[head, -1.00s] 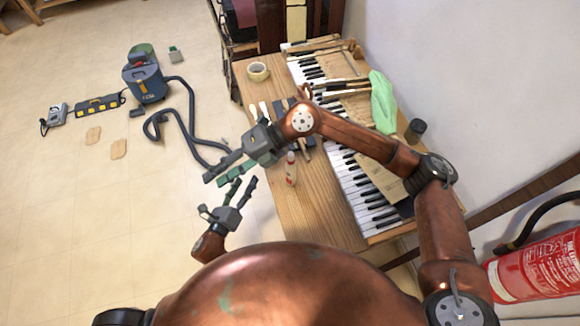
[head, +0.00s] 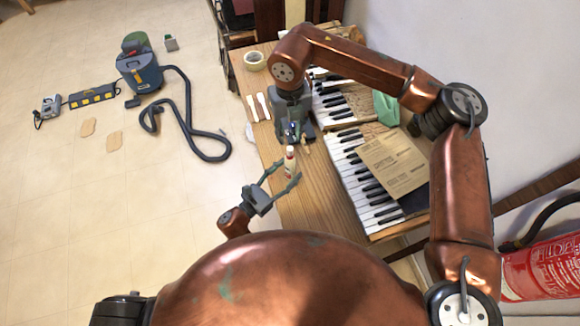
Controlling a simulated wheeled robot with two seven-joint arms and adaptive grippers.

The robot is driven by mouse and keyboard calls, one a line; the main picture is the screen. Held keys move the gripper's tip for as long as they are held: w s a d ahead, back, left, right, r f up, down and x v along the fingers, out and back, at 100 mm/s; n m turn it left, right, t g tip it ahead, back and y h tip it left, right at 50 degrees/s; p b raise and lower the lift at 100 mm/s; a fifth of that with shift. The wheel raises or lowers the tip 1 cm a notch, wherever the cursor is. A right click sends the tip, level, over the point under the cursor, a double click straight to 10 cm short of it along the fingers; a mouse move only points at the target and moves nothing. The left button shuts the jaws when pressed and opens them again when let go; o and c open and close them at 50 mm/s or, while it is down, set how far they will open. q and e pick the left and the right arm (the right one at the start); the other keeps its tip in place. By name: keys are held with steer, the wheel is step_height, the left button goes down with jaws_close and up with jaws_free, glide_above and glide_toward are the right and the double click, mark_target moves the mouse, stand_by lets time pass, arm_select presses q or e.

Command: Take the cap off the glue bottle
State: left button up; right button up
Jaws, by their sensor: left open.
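The glue bottle (head: 289,166), small and white with a reddish band near its top, stands upright by the front left edge of the wooden table (head: 312,208). My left gripper (head: 290,171) is open, coming from the lower left. Its two fingers reach to either side of the bottle; I cannot tell whether they touch it. My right gripper (head: 293,138) points down just above and behind the bottle top. Its fingers are small and partly hidden, so their opening is unclear. The cap is too small to make out under the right gripper.
Piano keys (head: 365,190) with a brown paper sheet (head: 392,165) lie right of the bottle. A tape roll (head: 254,61), pale flat tools (head: 258,107) and a green cloth (head: 386,108) are farther back. The table is bare in front of the bottle.

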arm_select(q)
steer(key=shift+w+d, duration=0.5)
steer(key=shift+c, duration=0.4)
jaws_close()
